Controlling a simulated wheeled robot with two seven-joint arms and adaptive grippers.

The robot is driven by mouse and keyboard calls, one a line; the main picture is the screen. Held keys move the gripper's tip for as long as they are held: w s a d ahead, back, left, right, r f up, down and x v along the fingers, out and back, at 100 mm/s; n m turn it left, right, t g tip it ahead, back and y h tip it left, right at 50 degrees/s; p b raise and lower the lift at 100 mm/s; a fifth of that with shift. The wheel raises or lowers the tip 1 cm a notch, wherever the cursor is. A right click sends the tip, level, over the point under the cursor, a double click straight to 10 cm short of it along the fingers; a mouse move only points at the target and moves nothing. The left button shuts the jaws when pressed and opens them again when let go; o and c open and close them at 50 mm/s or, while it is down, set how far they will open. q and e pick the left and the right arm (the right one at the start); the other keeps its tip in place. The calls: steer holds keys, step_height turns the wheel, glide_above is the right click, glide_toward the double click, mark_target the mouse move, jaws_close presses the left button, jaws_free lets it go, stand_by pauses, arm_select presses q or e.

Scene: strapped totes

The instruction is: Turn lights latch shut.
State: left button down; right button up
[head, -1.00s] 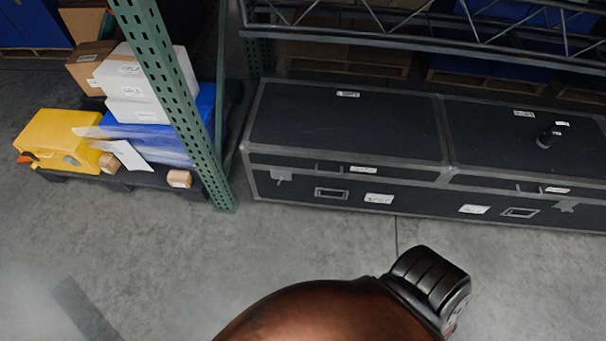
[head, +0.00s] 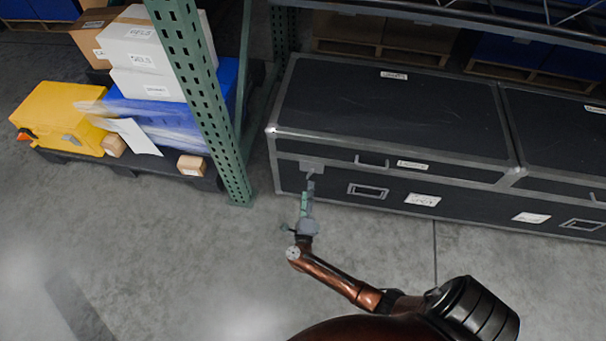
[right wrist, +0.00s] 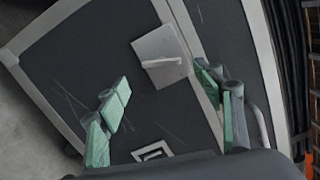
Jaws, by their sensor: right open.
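A black flight case (head: 400,110) with grey metal edges stands on the floor under the rack. A grey latch plate (head: 311,164) sits at the left end of its front, across the seam of lid and body. In the right wrist view the latch (right wrist: 163,56) is a square plate with a small lever lying slanted on it. My right gripper (head: 309,183) is open and empty just in front of this latch, its green-padded fingers spread (right wrist: 165,84) with the plate between and beyond them. The label print is too small to read surely. My left gripper is out of view.
A second black case (head: 565,135) adjoins on the right. A green rack post (head: 205,100) stands to the left. Beyond it a pallet holds a yellow case (head: 62,118), white boxes (head: 150,55) and a blue tote. The floor in front is clear.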

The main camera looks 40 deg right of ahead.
mark_target(310, 176)
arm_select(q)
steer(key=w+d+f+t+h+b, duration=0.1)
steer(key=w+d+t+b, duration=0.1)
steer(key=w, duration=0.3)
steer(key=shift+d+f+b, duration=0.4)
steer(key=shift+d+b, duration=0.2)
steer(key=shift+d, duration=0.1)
arm_select(e)
steer(key=shift+w+d+r+m+g+h, duration=0.2)
steer(key=shift+w+d+m, duration=0.3)
steer(key=shift+w+d, duration=0.5)
steer(key=shift+w+d+f+m+g+h, duration=0.1)
steer(key=shift+w+d+m+g, duration=0.3)
steer(key=shift+w+d, duration=0.6)
steer(key=shift+w+d+r+m+g+h, duration=0.15)
steer(key=shift+w+d+m, duration=0.45)
steer(key=shift+w+d, duration=0.35)
steer(key=shift+s, duration=0.1)
steer(key=shift+c, duration=0.5)
steer(key=c, duration=1.1)
